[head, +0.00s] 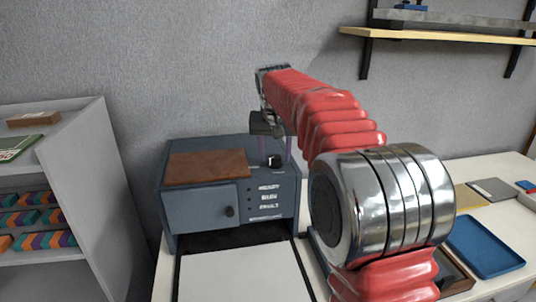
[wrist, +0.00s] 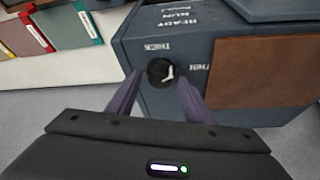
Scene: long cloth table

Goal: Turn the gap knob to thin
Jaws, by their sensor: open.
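The gap knob (head: 274,160) is a round black knob on the upper right of a blue-grey machine (head: 185,212). In the wrist view the knob (wrist: 157,72) carries a white pointer mark. The word THIN (wrist: 199,67) is printed to its right and a label that seems to read THICK (wrist: 157,46) above it. The pointer lies toward the right side, but its exact heading is too small to tell. My gripper (wrist: 160,82) is open, with one purple finger on each side of the knob. Whether the fingers touch it cannot be told. In the head view my gripper (head: 276,145) is just above the knob.
A brown panel (head: 207,167) lies on the machine's top, and a small door with a round handle (head: 229,211) is in its front. A shelf unit (head: 80,190) stands left. A blue tray (head: 485,247) lies right. A wall shelf (head: 440,37) hangs upper right.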

